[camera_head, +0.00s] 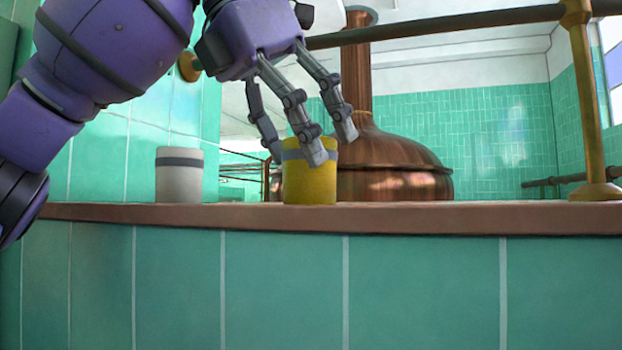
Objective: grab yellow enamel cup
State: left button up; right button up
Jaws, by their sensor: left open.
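The yellow enamel cup (309,188) stands upright on the brown ledge (430,218). It has a grey band near its top. My left gripper (308,150) comes down over the cup from above, its fingers open and spread. One finger hangs in front of the cup's upper part and hides some of its rim and band. The other fingers are to the left and right of the cup's top. I cannot tell whether any finger touches the cup. My right gripper is not in the view.
A white cup (180,182) with a grey band stands on the ledge to the left. A large copper kettle (395,160) is behind the yellow cup. A brass rail post (588,110) stands at the right. The ledge between is clear.

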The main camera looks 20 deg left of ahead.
pick_arm(q)
jog(key=shift+x, duration=1.25)
jog(key=shift+w+d+f, duration=0.1)
jog(key=shift+w+f, duration=0.05)
jog(key=shift+f, duration=0.4)
jog(key=c, duration=1.3)
